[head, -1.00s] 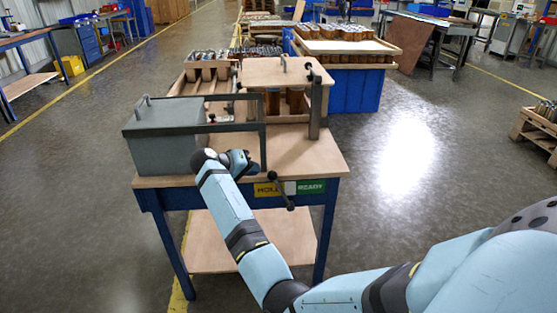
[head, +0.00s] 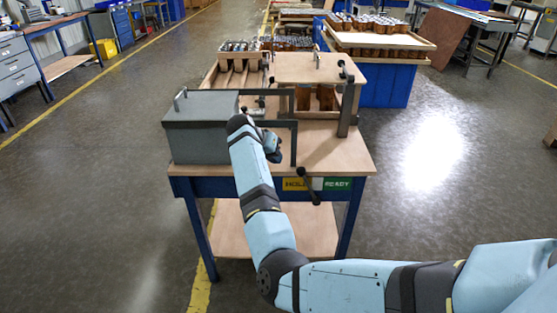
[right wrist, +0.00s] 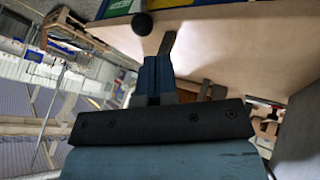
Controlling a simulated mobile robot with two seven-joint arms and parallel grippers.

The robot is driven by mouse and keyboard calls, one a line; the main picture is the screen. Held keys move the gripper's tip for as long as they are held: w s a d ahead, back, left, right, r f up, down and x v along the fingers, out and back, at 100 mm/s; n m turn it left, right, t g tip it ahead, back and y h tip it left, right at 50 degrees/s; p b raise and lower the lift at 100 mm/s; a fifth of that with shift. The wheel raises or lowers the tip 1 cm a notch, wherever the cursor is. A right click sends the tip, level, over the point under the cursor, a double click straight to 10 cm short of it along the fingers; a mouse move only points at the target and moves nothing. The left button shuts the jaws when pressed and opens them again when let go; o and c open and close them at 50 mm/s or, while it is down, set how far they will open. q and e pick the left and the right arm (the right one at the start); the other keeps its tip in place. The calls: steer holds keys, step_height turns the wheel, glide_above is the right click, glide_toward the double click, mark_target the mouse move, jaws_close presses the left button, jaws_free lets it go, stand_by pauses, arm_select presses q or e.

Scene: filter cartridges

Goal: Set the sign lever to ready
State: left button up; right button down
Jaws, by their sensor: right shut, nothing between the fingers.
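The sign on the table's front edge has a yellow HOLD panel (head: 294,184) and a green READY panel (head: 338,184). A black lever (head: 310,187) crosses the sign between them, slanting from upper left to lower right. Its pivot end is unclear. My right gripper (head: 274,155) is just above the table's front part, up and left of the lever, beside the grey box. In the right wrist view, its fingers (right wrist: 167,48) are shut and empty. A black ball knob (right wrist: 142,23) shows close to the fingertips, apart from them in the picture. My left gripper is out of view.
The grey box (head: 200,140) with a dark frame stands left on the wooden table (head: 345,158). A wooden stand (head: 308,68) with dark clamps stands behind. Blue bins and trays are farther back. The floor at both sides is clear.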

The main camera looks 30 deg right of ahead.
mark_target(295, 172)
steer(key=b+x, duration=0.1)
steer(key=x, duration=0.6)
steer(key=shift+f, duration=0.1)
steer(key=shift+d+f, duration=0.25)
steer(key=shift+f, duration=0.05)
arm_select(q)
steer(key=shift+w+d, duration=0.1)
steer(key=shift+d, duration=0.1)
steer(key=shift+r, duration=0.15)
arm_select(e)
steer(key=shift+d+r, duration=0.1)
